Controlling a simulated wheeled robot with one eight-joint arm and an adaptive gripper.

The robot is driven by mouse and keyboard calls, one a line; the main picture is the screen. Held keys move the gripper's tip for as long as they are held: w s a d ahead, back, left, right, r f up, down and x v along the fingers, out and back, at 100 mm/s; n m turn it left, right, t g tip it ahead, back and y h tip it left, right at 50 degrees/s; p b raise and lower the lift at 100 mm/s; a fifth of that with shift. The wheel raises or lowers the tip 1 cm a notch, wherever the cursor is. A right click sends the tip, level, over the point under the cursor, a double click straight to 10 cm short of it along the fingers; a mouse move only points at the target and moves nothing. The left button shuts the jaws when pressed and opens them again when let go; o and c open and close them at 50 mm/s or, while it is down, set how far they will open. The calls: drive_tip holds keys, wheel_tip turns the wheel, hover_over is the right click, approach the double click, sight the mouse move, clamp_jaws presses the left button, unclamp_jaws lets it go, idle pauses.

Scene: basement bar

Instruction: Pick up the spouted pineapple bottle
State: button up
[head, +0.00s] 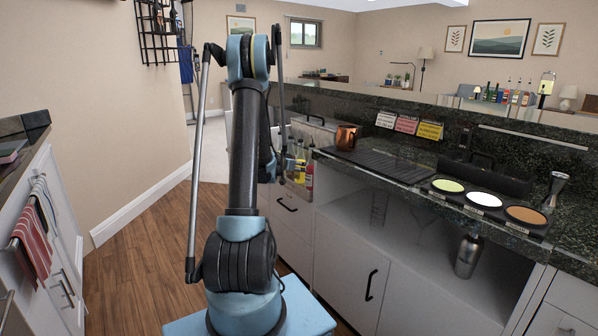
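Several bottles stand close together in a rail on the front of the bar counter, just right of my arm. A yellow bottle (300,169) is among them, beside a red one (309,176). Their labels are too small to read, so I cannot tell whether one is the spouted pineapple bottle. More small bottles with spouts (507,95) stand far back at the right, also too small to identify. My arm rises in front of the camera and partly covers the rail. My gripper is not visible.
The dark counter (455,205) on the right carries a copper mug (346,137), a black mat and three coloured rimmer dishes (484,199). A metal shaker (468,254) stands on the open shelf below. White cabinets (62,235) line the left. Wooden floor (140,262) lies clear between.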

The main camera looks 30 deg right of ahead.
sight(299, 147)
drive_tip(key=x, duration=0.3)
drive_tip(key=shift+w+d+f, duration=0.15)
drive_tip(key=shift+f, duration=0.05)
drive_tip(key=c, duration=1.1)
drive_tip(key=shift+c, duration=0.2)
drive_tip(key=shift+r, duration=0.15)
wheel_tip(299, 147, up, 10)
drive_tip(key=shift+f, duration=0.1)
